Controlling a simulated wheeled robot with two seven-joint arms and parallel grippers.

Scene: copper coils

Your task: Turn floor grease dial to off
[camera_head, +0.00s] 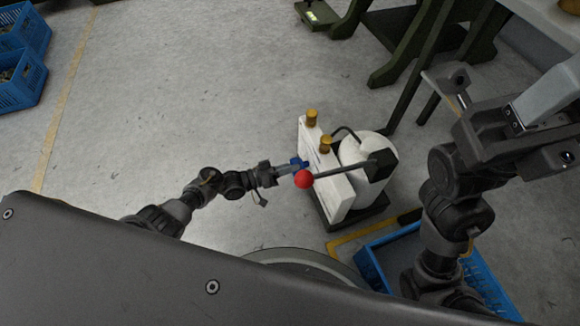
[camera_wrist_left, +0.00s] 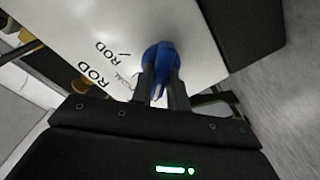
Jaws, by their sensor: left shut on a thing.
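The blue dial (camera_head: 297,162) sits on the white front panel (camera_head: 331,192) of a floor unit with a red-knobbed lever. My left gripper (camera_head: 289,168) reaches it from the left and is shut on it. In the left wrist view, the two dark fingers (camera_wrist_left: 161,90) pinch the dial's blue grip (camera_wrist_left: 160,62) against the white panel (camera_wrist_left: 195,28). Black lettering reading "ROD" shows beside the dial; its off mark cannot be made out. My right gripper (camera_head: 443,92) is at the upper right, away from the dial; its jaw state is unclear.
The lever's red ball (camera_head: 304,179) stands close to my left gripper. Two brass caps (camera_head: 312,117) top the panel. A blue crate (camera_head: 377,270) lies at lower right, and green machine legs (camera_head: 405,65) stand behind.

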